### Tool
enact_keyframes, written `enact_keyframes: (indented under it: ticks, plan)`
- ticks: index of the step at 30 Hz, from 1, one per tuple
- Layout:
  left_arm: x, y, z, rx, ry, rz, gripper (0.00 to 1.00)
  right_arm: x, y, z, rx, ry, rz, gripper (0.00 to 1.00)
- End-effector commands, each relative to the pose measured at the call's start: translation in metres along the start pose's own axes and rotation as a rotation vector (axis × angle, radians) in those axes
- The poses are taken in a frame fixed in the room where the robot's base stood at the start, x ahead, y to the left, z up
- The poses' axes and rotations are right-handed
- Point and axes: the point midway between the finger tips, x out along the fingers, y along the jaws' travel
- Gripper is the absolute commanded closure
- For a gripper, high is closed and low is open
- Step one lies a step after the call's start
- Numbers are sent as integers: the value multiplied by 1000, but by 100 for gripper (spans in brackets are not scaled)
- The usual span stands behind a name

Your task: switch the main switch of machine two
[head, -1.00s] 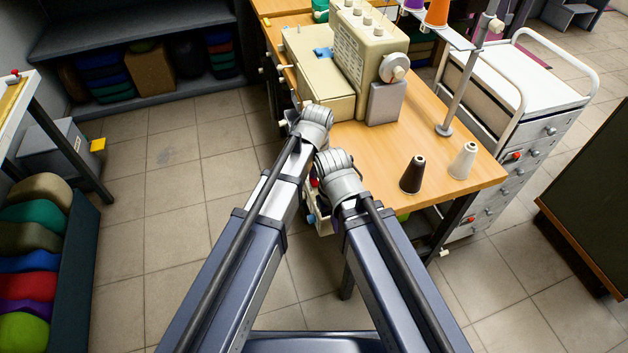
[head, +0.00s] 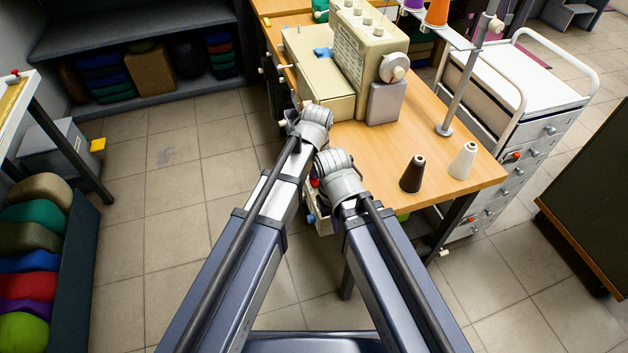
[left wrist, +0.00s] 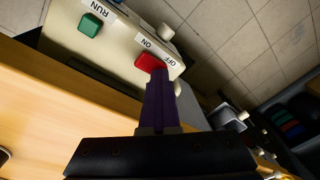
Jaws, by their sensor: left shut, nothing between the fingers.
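In the left wrist view a cream switch box (left wrist: 115,45) sits beside the wooden table edge. It carries a red switch (left wrist: 147,61) next to the ON and OFF labels, and a green button (left wrist: 90,25) next to the RUN label. My left gripper (left wrist: 159,78) is shut and empty, its purple fingertips at the OFF-side end of the red switch; I cannot tell whether they touch. In the head view both my wrists are close together at the table's left edge and hide most of the box. The fingers of my right gripper are hidden.
A beige sewing machine (head: 368,50) stands on the wooden table (head: 455,195). A black cone (head: 412,174) and a white cone (head: 463,161) stand near its right corner. A white drawer cart (head: 520,135) is behind.

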Motion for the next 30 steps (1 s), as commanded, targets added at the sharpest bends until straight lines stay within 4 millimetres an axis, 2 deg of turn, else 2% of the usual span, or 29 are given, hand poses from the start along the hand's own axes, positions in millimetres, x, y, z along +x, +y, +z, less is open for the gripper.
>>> enact_keyframes:
  ticks: [1, 7, 21, 30]
  plan:
    - [4, 5, 9, 2, -20, 12, 100, 5, 0, 0, 0, 0, 0, 100]
    - [0, 5, 8, 2, -20, 12, 100, 1, 0, 0, 0, 0, 0, 100]
    - [-46, 2, 4, 1, -16, 7, 100, -45, 4, 3, 0, 0, 0, 100]
    - [-50, 1, 3, 0, -15, 6, 100, -49, 5, 3, 0, 0, 0, 100]
